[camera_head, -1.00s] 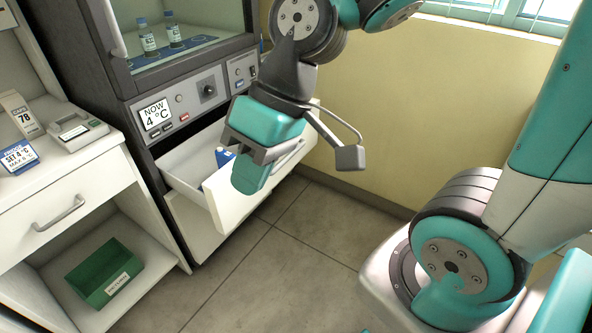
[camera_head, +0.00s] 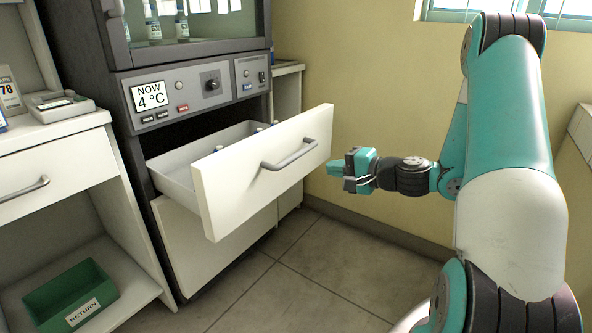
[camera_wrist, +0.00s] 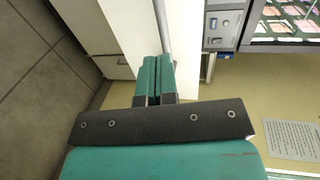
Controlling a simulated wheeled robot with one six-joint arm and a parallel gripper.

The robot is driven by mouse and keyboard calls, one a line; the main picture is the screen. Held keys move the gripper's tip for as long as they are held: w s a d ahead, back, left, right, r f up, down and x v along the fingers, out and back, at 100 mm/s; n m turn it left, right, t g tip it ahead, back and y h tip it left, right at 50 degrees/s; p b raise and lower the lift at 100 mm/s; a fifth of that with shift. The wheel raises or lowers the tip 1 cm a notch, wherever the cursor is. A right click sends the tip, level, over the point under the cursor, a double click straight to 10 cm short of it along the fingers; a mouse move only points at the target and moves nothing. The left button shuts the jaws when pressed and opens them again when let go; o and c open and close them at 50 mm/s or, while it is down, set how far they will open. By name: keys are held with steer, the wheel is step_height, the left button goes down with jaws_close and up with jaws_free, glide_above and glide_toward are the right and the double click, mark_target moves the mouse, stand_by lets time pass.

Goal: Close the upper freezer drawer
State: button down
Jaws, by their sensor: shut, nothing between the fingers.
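The upper freezer drawer (camera_head: 265,165) is pulled out below the cabinet's control panel. Its white front with a grey bar handle (camera_head: 290,155) faces the room, and its bin (camera_head: 175,175) shows behind the front. Small blue-topped items show partly inside; the front hides the rest. My gripper (camera_head: 333,169) is just right of the drawer front's right end, with teal fingers pointing left. In the wrist view its fingers (camera_wrist: 153,77) are together and empty, overlapping the white front, with the handle (camera_wrist: 162,30) beyond their tips. I cannot tell whether they touch the drawer.
A lower drawer front (camera_head: 215,245) is below, seemingly shut. The control panel (camera_head: 200,92) reads 4 °C. At left are a white counter (camera_head: 50,135) and a green RETURN bin (camera_head: 72,293). The yellow wall (camera_head: 380,100) is close behind my gripper. Floor (camera_head: 300,260) in front is clear.

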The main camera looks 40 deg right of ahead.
mark_target(289, 162)
steer(key=b+x, duration=0.1)
steer(key=x, duration=1)
steer(key=shift+w+a, duration=0.15)
steer(key=shift+w, duration=0.05)
steer(key=shift+w, duration=0.1)
